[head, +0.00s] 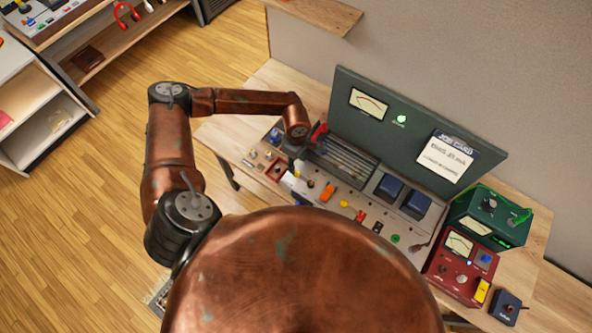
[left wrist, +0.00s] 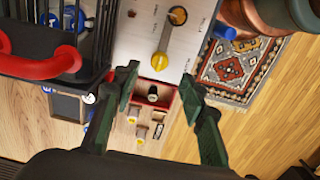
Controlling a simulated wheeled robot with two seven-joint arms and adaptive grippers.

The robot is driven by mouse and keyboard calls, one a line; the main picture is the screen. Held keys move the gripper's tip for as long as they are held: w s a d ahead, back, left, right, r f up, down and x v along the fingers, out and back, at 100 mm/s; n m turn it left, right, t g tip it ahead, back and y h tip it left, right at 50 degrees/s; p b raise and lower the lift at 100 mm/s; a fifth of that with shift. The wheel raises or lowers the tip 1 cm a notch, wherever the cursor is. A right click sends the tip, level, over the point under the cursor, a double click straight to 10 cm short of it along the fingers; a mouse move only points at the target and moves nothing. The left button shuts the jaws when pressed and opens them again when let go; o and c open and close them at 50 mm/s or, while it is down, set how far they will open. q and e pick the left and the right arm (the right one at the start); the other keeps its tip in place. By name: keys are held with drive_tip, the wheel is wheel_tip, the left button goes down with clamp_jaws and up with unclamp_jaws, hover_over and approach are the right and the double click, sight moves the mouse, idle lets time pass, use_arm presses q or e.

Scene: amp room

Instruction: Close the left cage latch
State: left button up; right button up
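A cage of dark bars (head: 345,158) stands on the console at the foot of its green back panel. A red handle (head: 319,132) sits at the cage's left end; its curved red bar (left wrist: 40,67) fills the upper left of the left wrist view. I cannot tell whether the latch is shut. My left gripper (left wrist: 163,103) is open and empty, its dark green fingers spread over the console's edge, to the right of the red handle and apart from it. In the head view my left gripper (head: 298,152) is mostly hidden under its wrist. My right gripper is not in view.
A green unit (head: 490,215) and a red unit (head: 460,262) stand at the right. Bare wooden tabletop (head: 225,130) lies left of the console.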

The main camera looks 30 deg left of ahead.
use_arm(q)
drive_tip(key=shift+a+f, duration=0.25)
drive_tip(key=shift+f, duration=0.15)
wheel_tip(320, 180, down, 7)
drive_tip(key=shift+d+r+p, duration=0.1)
drive_tip(key=shift+p, duration=0.55)
clamp_jaws()
